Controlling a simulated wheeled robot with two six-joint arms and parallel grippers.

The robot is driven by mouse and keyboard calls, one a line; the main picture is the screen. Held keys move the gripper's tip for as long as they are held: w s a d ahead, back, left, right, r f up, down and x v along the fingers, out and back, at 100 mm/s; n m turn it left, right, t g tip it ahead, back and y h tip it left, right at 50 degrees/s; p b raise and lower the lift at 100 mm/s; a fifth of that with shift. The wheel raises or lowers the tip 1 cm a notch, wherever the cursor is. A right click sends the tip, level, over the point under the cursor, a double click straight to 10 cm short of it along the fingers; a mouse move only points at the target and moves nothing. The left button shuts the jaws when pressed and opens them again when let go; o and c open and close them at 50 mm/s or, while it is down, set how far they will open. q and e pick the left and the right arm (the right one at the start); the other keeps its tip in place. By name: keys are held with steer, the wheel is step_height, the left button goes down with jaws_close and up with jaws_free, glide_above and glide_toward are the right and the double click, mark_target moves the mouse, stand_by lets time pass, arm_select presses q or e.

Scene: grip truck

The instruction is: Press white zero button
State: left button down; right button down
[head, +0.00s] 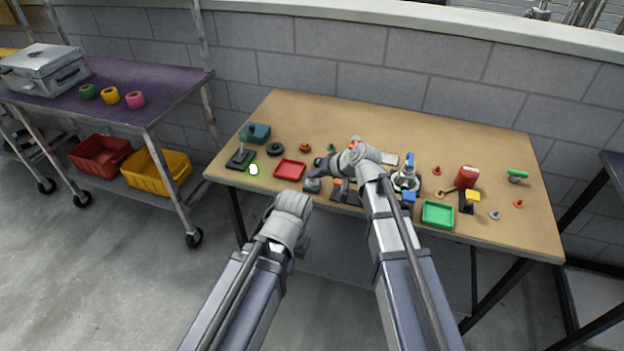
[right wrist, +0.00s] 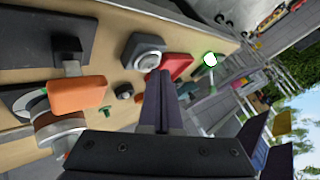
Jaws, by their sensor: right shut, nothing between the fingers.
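A small dark box with a round silver-grey button (right wrist: 147,50) stands on the table in the right wrist view; it also shows in the head view (head: 312,186). I cannot read any zero mark on it. A small white round top with a green glow (head: 254,169) is near the table's front left edge and also shows in the right wrist view (right wrist: 210,59). My right gripper (head: 318,172) is shut and empty, its tips (right wrist: 163,76) close to the silver-button box; contact is unclear. My left arm is low in front of the table; its fingers are hidden.
A red tray (head: 290,169) lies left of my right gripper. A green tray (head: 438,213) and a red can (head: 467,177) are on the right. The table's back (head: 400,120) is clear.

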mark_target(315, 183)
step_height(315, 183, up, 6)
steer(key=p, duration=0.6)
steer(key=shift+r, duration=0.1)
stand_by(0.6)
steer(key=s+d+f+n+g+h, duration=0.1)
steer(key=s+g+h, duration=0.1)
steer(key=s, duration=0.6)
steer(key=s+d+f+n+g+h+p, duration=0.1)
steer(key=s+d+f+g+h, duration=0.1)
steer(key=s, duration=0.7)
steer(key=s+d+f+n+g+h+p, duration=0.1)
steer(key=s+h, duration=0.3)
steer(key=s, duration=0.5)
steer(key=shift+d+f+g, duration=0.3)
steer(key=shift+d+g, duration=0.4)
steer(key=shift+g, duration=0.1)
steer(key=shift+w, duration=0.1)
